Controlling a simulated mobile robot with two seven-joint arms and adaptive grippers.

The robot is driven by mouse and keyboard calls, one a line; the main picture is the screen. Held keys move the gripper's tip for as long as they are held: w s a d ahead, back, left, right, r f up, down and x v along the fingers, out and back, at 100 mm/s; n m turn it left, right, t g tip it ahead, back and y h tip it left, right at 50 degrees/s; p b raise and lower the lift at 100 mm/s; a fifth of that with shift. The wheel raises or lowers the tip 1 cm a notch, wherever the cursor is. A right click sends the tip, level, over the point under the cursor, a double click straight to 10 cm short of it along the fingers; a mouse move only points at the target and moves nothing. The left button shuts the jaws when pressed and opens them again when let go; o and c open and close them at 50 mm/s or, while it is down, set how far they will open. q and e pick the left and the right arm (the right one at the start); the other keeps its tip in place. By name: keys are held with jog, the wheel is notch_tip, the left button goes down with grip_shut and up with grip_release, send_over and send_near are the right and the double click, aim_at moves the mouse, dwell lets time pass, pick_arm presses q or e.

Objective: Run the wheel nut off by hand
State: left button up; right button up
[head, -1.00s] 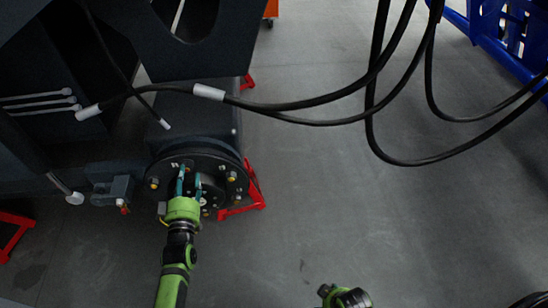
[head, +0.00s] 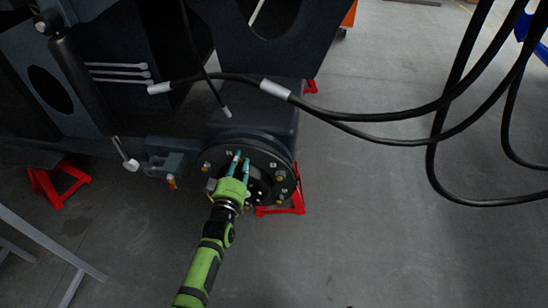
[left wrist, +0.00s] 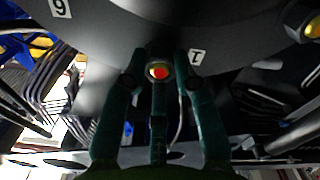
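The dark round wheel hub flange (head: 268,153) has several yellowish nuts around its rim. My left gripper (head: 241,158) reaches up to the flange's upper left part. The nut lies between the fingertips, beside a label that reads as an upside-down 1 (left wrist: 197,57). A small gap seems to show beside the nut, and contact is hard to judge. My right gripper is not in view.
A red stand (head: 298,195) is behind the hub and another red stand (head: 60,185) is at the left. Black hoses (head: 400,117) hang across the right. Another yellow nut (left wrist: 312,27) shows in the left wrist view. The grey floor at lower right is clear.

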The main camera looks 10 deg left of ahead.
pick_arm(q)
grip_shut()
jog(key=n, duration=0.3)
jog(key=shift+n, duration=0.4)
jog(key=shift+f+n, duration=0.1)
jog(key=shift+n, duration=1.1)
jog(key=n+b, duration=0.1)
jog(key=n, duration=0.4)
jog(key=shift+s+f, duration=0.1)
jog(key=shift+f, duration=0.05)
jog(key=n+b, duration=0.3)
jog(key=n, duration=0.7)
jog(key=shift+s+n+b, duration=0.1)
jog(key=shift+n+b, duration=0.25)
jog(key=shift+n, duration=0.05)
jog(key=n, duration=0.3)
